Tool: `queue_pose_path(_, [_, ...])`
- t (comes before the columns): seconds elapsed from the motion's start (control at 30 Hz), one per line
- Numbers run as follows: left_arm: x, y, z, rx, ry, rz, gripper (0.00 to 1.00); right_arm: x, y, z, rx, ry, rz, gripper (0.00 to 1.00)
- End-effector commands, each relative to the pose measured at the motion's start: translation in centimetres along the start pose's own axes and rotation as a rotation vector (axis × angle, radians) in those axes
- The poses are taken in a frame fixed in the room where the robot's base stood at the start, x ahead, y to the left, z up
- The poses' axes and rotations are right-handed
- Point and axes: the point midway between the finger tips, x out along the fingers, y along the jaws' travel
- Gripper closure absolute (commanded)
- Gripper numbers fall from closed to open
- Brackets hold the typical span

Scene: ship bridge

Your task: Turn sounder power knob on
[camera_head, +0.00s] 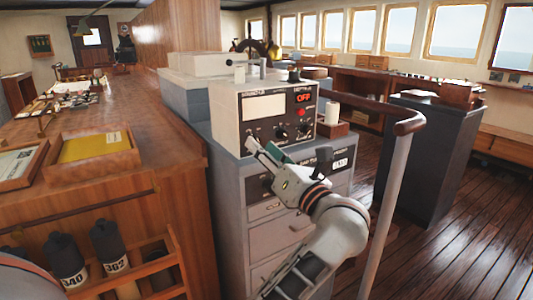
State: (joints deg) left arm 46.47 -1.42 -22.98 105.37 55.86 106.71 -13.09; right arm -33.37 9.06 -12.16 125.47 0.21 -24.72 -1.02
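The sounder (228,122) is a pale box with a white screen (264,107) and a dark panel, standing on a grey drawer cabinet in the middle of the head view. A red OFF shows on its display (303,98). Dark knobs run along the lower panel, including a middle knob (281,133); which one is the power knob is too small to read.
A grey post with a brown handrail (409,127) rises right of my arm. A wooden counter (150,140) with a yellow-lined tray (93,147) is on the left. A white roll (332,112) stands right of the sounder. Wooden floor is open at the lower right.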

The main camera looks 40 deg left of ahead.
Motion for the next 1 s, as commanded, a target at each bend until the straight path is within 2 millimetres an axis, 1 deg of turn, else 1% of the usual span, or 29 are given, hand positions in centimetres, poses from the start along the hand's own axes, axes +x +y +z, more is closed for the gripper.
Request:
queue_pose_path(0.03, [-0.1, -1.5, -0.7, -0.046, 0.054, -0.036, 0.63, 0.2, -0.2, 0.8, 0.002, -0.011, -0.004, 0.6])
queue_pose_path(0.1, [-0.2, -2.5, -0.9, -0.102, 0.111, -0.076, 0.63, 0.3, -0.2, 0.8, 0.0, -0.011, -0.003, 0.6])
queue_pose_path(0.2, [-0.4, -3.5, -0.9, -0.148, 0.161, -0.114, 0.63, 0.5, 0.0, 0.4, -0.003, -0.004, -0.001, 0.6])
queue_pose_path(0.27, [-0.3, -3.8, -0.9, -0.162, 0.175, -0.123, 0.63, 0.6, 0.1, 0.0, -0.005, 0.003, 0.002, 0.6])
queue_pose_path(0.37, [0.5, -4.0, -1.0, -0.169, 0.183, -0.128, 0.63, 0.7, 0.3, -0.4, -0.006, 0.012, 0.004, 0.6])
queue_pose_path(0.6, [4.1, -4.4, -1.7, -0.167, 0.179, -0.124, 0.63, 0.8, 0.1, 0.4, -0.005, 0.001, -0.001, 0.6])
queue_pose_path(0.8, [6.4, -4.8, -2.0, -0.166, 0.18, -0.125, 0.63, 0.8, -0.1, 0.5, -0.004, 0.0, -0.004, 0.6])
queue_pose_path(1.0, [7.2, -4.8, -2.1, -0.167, 0.181, -0.126, 0.63, 0.6, 0.0, -0.2, -0.003, 0.012, -0.004, 0.6])
